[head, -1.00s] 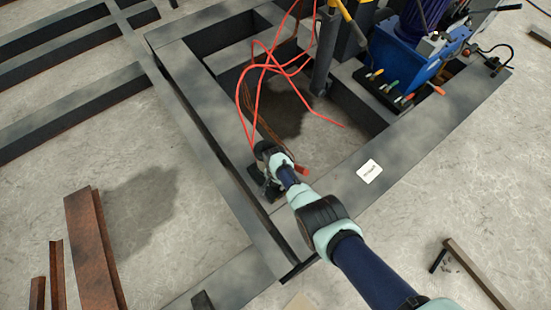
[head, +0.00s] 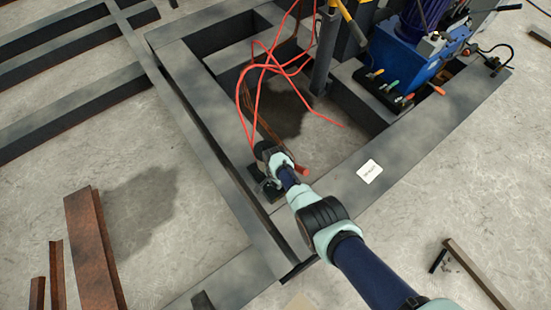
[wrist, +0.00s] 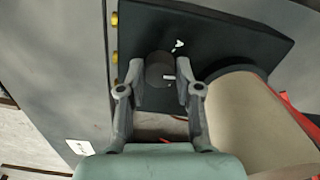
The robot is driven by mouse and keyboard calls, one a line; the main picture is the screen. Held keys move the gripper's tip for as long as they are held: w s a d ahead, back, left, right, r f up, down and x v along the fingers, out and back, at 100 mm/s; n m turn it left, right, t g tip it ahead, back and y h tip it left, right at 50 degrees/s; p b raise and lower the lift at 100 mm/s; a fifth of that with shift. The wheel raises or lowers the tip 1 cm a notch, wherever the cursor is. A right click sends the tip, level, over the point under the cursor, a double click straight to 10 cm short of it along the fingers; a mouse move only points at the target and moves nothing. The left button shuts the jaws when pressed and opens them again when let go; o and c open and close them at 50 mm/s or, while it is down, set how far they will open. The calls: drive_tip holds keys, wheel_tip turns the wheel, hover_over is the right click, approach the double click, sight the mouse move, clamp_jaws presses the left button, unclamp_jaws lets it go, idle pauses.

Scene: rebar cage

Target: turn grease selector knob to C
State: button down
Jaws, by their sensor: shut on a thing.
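The grease selector knob (wrist: 157,71) is a dark round knob on a black plate (wrist: 225,45) in the wrist view. A short white mark shows on its right side, pointing roughly right. A white letter A stands on the plate up and right of the knob; no letter C is visible. My gripper (wrist: 161,78) has one grey finger on each side of the knob and is shut on it. In the head view my gripper (head: 264,186) is at the frame's inner edge, and the knob is hidden by my arm.
Several brass fittings (wrist: 115,57) line the plate's left edge. A beige cylinder (wrist: 245,115) stands close to the right finger. Red hoses (head: 257,95) hang into the frame opening nearby. A white label (head: 369,171) lies on the steel frame (head: 425,125).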

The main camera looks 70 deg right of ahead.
drive_tip(key=m, duration=1.3)
drive_tip(key=shift+b, duration=0.35)
idle(0.4)
drive_tip(key=c, duration=0.8)
unclamp_jaws()
wheel_tip(320, 180, up, 12)
